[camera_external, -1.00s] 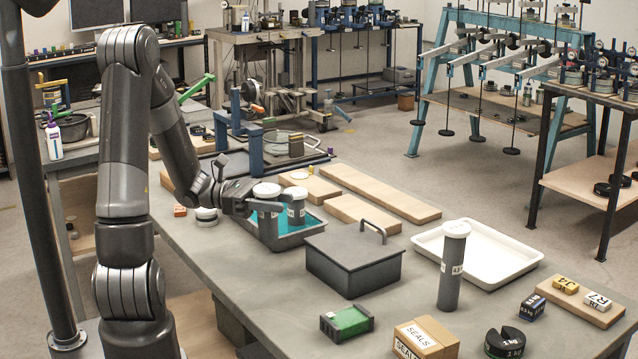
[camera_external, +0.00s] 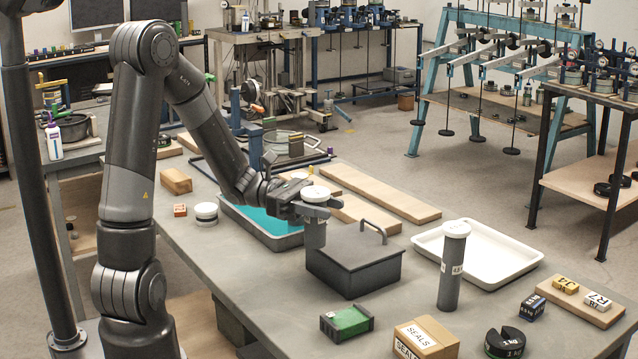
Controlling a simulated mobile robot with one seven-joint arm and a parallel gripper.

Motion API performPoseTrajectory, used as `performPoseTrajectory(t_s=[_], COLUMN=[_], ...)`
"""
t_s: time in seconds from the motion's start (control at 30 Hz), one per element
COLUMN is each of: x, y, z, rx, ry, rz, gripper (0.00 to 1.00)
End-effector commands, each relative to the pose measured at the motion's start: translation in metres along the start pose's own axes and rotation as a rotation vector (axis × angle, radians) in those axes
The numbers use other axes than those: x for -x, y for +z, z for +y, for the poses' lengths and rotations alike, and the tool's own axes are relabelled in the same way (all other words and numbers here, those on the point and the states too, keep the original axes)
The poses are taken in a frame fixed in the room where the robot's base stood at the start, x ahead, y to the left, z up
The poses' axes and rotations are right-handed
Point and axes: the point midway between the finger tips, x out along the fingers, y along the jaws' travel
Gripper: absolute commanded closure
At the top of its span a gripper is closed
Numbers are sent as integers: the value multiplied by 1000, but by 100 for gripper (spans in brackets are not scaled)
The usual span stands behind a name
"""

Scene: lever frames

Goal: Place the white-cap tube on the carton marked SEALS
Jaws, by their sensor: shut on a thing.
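My gripper (camera_external: 312,204) is shut on a grey tube (camera_external: 315,236) with a white cap, held upright just right of the teal-lined tray (camera_external: 231,211). The tube's lower end overlaps the dark lidded box in the picture; I cannot tell whether it is above or behind it. Another grey tube (camera_external: 450,283) with a white cap and a label stands upright on the bench farther right, apart from my gripper. The carton marked SEALS (camera_external: 436,349) sits at the front edge of the view, its top clear, well right of and nearer than my gripper.
The dark box (camera_external: 350,275) with a raised handle stands between my gripper and the carton. A green block in a dark holder (camera_external: 347,322), a white tray (camera_external: 500,258), a dark slotted weight (camera_external: 505,343) and wooden boards (camera_external: 385,199) are around. Bare bench lies left of the green block.

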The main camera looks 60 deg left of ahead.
Motion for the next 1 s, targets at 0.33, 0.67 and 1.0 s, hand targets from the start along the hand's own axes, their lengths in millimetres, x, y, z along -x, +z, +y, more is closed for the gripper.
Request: performPoseTrajectory(t_s=[0.33, 0.67, 1.0], x=[-111, -205, -270], y=[17, 36, 55], z=[-43, -115, -201], rx=[-10, -12, 0], ry=[-208, -396, -556], rz=[1, -7, -18], gripper=[91, 91, 91])
